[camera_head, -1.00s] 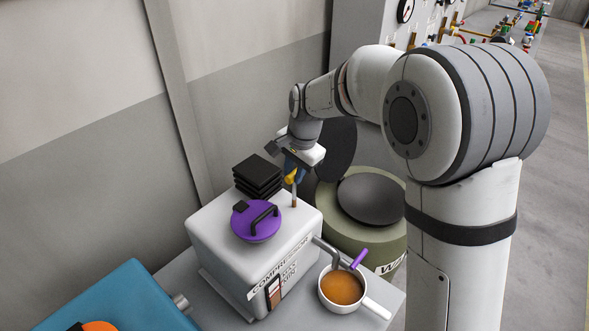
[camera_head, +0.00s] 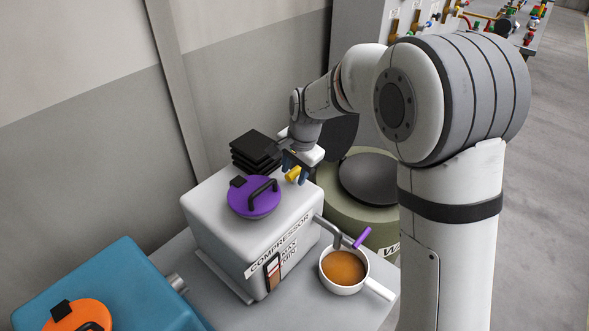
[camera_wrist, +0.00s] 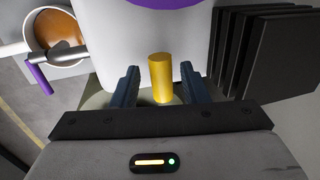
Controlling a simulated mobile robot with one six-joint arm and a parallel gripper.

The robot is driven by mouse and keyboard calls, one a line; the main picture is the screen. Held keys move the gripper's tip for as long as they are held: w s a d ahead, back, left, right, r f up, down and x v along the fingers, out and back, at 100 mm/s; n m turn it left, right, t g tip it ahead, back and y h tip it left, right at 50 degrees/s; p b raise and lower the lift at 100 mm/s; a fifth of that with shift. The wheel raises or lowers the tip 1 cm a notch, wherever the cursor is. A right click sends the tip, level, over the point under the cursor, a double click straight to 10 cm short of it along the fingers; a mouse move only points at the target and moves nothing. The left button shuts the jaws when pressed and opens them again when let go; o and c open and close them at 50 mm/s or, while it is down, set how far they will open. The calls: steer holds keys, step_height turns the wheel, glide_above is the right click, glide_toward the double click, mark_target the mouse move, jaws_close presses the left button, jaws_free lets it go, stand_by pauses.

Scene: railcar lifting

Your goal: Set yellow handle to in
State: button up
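The yellow handle (camera_head: 293,174) is a short cylinder at the back right edge of the white compressor box (camera_head: 215,222). In the wrist view the yellow handle (camera_wrist: 161,80) stands between the two blue fingers of my gripper (camera_wrist: 158,88), with a visible gap on each side. My gripper (camera_head: 296,169) is open around the handle and not closed on it. In the head view no stem shows below the handle.
A purple lid (camera_head: 252,197) with a black handle sits on the compressor top. Black plates (camera_head: 257,148) are stacked behind it. A pan of brown liquid (camera_head: 343,268) stands at right under a pipe with a purple lever (camera_head: 362,237). A green drum (camera_head: 345,207) stands behind.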

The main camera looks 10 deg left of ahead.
steer(key=shift+r, duration=0.1)
steer(key=v, duration=0.7)
steer(key=shift+r, duration=0.35)
steer(key=shift+d, duration=0.1)
steer(key=s+d+n, duration=0.2)
steer(key=s+d, duration=0.5)
steer(key=d, duration=0.1)
steer(key=s+d+n+t+h, duration=0.1)
steer(key=s+d+n, duration=0.1)
steer(key=s+d, duration=0.6)
steer(key=s+d+n+h, duration=0.1)
steer(key=s+d+n, duration=0.1)
steer(key=s+d, duration=0.5)
steer(key=shift+s+d+r+t+b, duration=0.1)
steer(key=shift+d+t+b, duration=0.05)
steer(key=shift+d, duration=0.25)
steer(key=shift+s+d+r+t+b, duration=0.1)
steer(key=shift+d+t+b, duration=0.05)
steer(key=shift+d, duration=0.25)
